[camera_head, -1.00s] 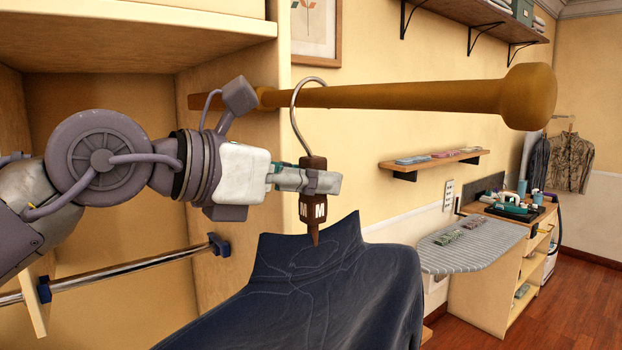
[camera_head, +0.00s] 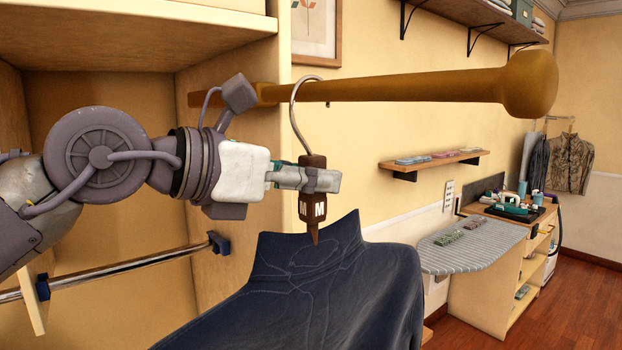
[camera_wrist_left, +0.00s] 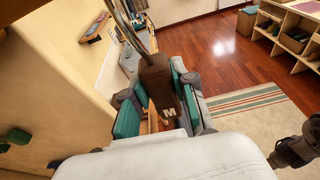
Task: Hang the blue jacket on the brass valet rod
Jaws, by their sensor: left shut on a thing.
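The blue jacket (camera_head: 330,285) hangs from a hanger with a thin metal hook (camera_head: 291,110) and a dark brown neck (camera_head: 313,200) marked M. My left gripper (camera_head: 313,181) is shut on this neck, below the rod. The wrist view shows the neck (camera_wrist_left: 157,85) between its two green-padded fingers. The brass valet rod (camera_head: 410,95) sticks out from the wardrobe side panel and ends in a round knob. The hook passes in front of the rod and over its top; a small tip shows just below the rod. Contact with the rod is unclear. A dark arm part, probably my right gripper (camera_wrist_left: 294,150), shows at the wrist view's edge.
A chrome rail (camera_head: 130,270) runs low inside the wardrobe at left. An ironing board (camera_head: 470,245) and a wooden unit (camera_head: 490,290) stand at right. A small wall shelf (camera_head: 435,160) is behind the rod. Red floor lies open at far right.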

